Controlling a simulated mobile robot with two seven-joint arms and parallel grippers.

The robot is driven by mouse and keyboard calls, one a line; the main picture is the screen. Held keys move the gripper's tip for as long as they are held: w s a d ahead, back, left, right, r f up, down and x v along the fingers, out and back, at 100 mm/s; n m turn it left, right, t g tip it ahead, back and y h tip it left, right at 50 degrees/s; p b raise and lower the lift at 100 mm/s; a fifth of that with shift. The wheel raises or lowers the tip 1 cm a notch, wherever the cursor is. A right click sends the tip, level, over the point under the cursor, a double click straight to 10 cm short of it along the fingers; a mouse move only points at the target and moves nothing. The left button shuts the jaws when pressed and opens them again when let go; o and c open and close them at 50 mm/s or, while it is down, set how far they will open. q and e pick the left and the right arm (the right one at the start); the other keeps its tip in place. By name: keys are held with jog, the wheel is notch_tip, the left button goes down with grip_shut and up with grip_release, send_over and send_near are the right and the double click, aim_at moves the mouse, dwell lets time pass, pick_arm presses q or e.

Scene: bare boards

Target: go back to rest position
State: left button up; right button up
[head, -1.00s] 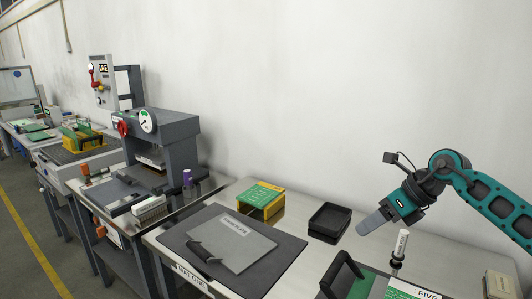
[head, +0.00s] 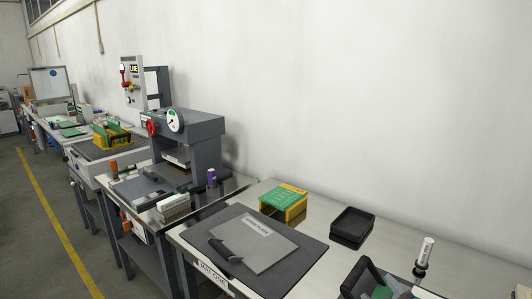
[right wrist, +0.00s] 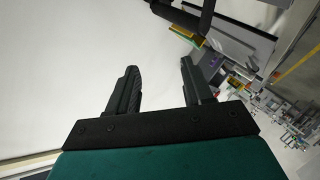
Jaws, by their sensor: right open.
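My right gripper (right wrist: 160,66) shows in the right wrist view with its two dark fingers apart. It is open, and nothing is between the fingers. Pale wall fills most of the view behind it. My left gripper is in neither view now.
A steel bench (head: 345,265) carries a dark mat with a grey plate (head: 255,243), a green-and-yellow box (head: 284,203), a black tray (head: 352,228) and a white-and-black upright tool (head: 423,258). A grey press (head: 190,140) stands left of it. Floor (head: 35,215) is open at far left.

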jog(key=s+f+m+g, duration=0.2)
jog(key=s+f+g, duration=0.2)
jog(key=s, duration=0.3)
jog(key=s+f+m+g+y, duration=0.1)
jog(key=s+f+m+g, duration=0.2)
jog(key=s, duration=0.5)
jog(key=s+f+m+g, duration=0.1)
jog(key=s+f+g, duration=0.35)
jog(key=s, duration=0.25)
jog(key=w+a+f+t+y+b, duration=0.1)
jog(key=w+f+t, duration=0.2)
jog(key=f, duration=0.3)
jog(key=w+a+f+t+y+b, duration=0.1)
jog(key=w+a+f+t+b, duration=0.1)
jog(key=w+f+t, duration=0.2)
notch_tip(320, 180, down, 2)
jog(key=shift+a+n, duration=0.3)
jog(key=shift+w+t, duration=0.1)
jog(key=shift+t, duration=0.15)
